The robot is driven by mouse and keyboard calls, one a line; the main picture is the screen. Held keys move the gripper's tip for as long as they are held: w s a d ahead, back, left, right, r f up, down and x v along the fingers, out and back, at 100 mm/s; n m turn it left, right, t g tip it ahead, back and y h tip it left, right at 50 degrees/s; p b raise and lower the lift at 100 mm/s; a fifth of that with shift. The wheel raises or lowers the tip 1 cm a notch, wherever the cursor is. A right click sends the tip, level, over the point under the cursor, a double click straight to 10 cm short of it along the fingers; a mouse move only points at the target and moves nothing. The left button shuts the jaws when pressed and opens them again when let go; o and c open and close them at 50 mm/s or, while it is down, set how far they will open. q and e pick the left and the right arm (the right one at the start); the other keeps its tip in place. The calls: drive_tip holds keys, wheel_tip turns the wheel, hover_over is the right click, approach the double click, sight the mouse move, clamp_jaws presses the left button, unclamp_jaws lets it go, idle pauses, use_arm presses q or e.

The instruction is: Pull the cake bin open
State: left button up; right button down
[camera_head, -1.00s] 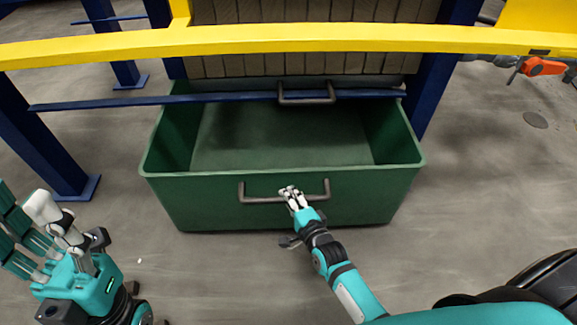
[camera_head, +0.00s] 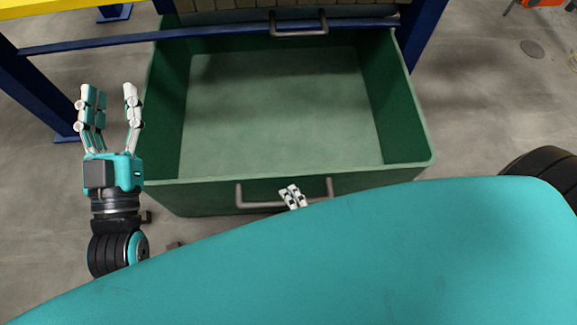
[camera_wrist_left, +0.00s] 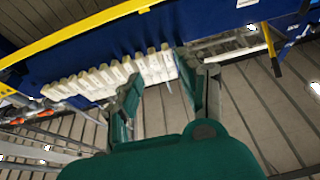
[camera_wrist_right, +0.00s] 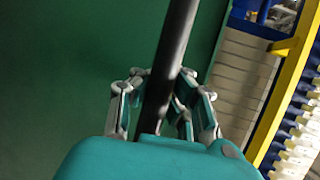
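The cake bin (camera_head: 290,100) is a green open-topped box, pulled well out from under the blue frame and empty inside. My right gripper (camera_head: 292,194) is at the middle of this handle. In the right wrist view, the handle bar (camera_wrist_right: 178,40) runs between the fingers, which are closed around it. My left gripper (camera_head: 110,95) is open and empty, fingers up, beside the bin's left wall. The right forearm is hidden in the head view.
A blue crossbar (camera_head: 200,37) and a second dark handle (camera_head: 299,27) are at the bin's back. Blue posts (camera_head: 45,95) stand at the left. Grey floor (camera_head: 490,90) is clear to the right of the bin. A black wheel-like shape (camera_head: 550,170) is at the right edge.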

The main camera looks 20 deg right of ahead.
use_arm(q)
drive_tip(key=f+g, duration=0.2)
drive_tip(key=f, duration=0.1)
drive_tip(key=f+g+y, duration=0.1)
drive_tip(key=shift+w+a+f+p, duration=0.25)
drive_tip(key=shift+w+p, duration=0.15)
use_arm(e)
drive_tip(key=s+a, duration=0.2)
drive_tip(key=s, duration=0.6)
drive_tip(key=shift+a+r, duration=0.25)
drive_tip(key=shift+r, duration=0.05)
drive_tip(key=c, duration=1.2)
unclamp_jaws()
drive_tip(key=shift+s+f, duration=0.1)
drive_tip(key=shift+o, duration=0.2)
drive_tip(key=v, duration=1.2)
drive_tip(key=shift+f, duration=0.2)
drive_tip(key=shift+s, duration=0.1)
